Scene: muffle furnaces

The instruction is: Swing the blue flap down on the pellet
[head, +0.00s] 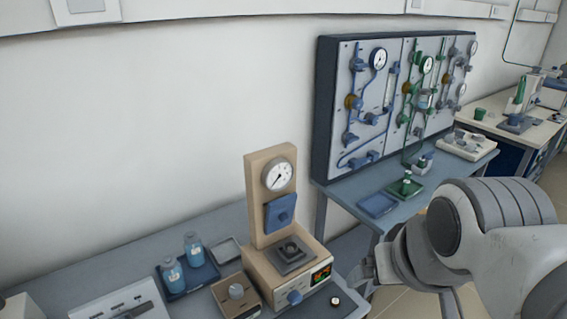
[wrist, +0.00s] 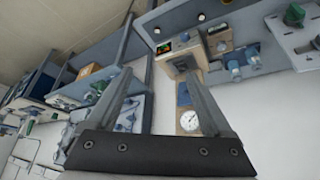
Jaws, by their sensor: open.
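The blue flap (head: 280,212) stands upright on the front of a tan column, below a round dial gauge (head: 278,174). Under it, on the tan base, is a dark grey block (head: 290,254) with a raised centre. I cannot make out a pellet there. In the wrist view, which looks upside down, the blue flap (wrist: 183,94) shows between my fingers, partly hidden by the right one. My gripper (head: 362,278) is to the right of the tan device, apart from it and partly hidden by my arm. Its fingers (wrist: 162,85) are wide apart and empty.
A blue knob (head: 294,297) and a lit display (head: 321,275) are on the base's front. Blue-capped bottles (head: 194,249) in a tray and a small tan box (head: 236,293) stand to its left. A gauge panel (head: 350,120) rises behind a side bench (head: 385,182) at the right.

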